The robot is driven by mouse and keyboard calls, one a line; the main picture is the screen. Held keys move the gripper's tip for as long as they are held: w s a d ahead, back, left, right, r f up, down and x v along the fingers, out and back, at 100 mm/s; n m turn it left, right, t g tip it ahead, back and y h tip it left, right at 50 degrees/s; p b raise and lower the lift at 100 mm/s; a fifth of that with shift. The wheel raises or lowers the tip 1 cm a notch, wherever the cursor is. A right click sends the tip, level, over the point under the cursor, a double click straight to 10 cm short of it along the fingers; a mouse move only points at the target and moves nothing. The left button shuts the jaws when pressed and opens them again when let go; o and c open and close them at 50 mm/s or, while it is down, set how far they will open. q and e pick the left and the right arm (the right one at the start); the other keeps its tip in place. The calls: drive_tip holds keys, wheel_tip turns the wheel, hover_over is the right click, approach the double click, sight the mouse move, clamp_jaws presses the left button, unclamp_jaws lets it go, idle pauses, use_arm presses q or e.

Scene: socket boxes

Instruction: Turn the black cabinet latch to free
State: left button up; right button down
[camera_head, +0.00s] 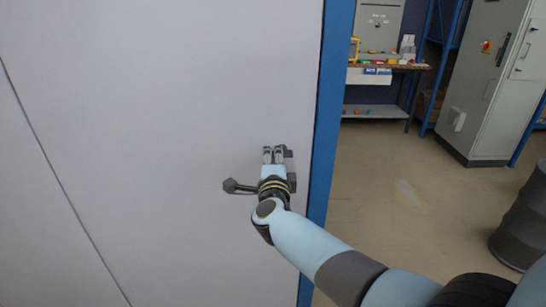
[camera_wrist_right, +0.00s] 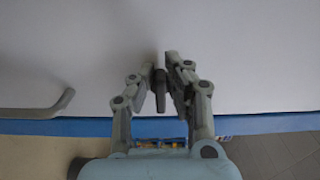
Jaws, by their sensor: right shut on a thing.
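The black cabinet latch (camera_head: 289,153) is on the pale door near its blue right edge. It is small and mostly hidden behind my right gripper (camera_head: 273,150) in the head view. In the wrist view my right gripper (camera_wrist_right: 163,70) has its fingers closed around a dark upright piece of the latch (camera_wrist_right: 160,98). The exact angle of the latch is hard to tell. My left gripper is not in view.
A dark grey lever handle (camera_head: 238,187) sticks out to the left just below my right gripper. A blue frame (camera_head: 328,120) borders the door. To the right are open floor, a workbench (camera_head: 390,67), a grey cabinet (camera_head: 490,85) and a dark drum (camera_head: 522,228).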

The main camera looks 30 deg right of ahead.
drive_tip(key=c, duration=1.4)
unclamp_jaws()
drive_tip(key=shift+a, duration=0.1)
drive_tip(key=shift+o, duration=0.2)
drive_tip(key=v, duration=0.7)
drive_tip(key=shift+s, duration=0.2)
drive_tip(key=shift+a, duration=0.1)
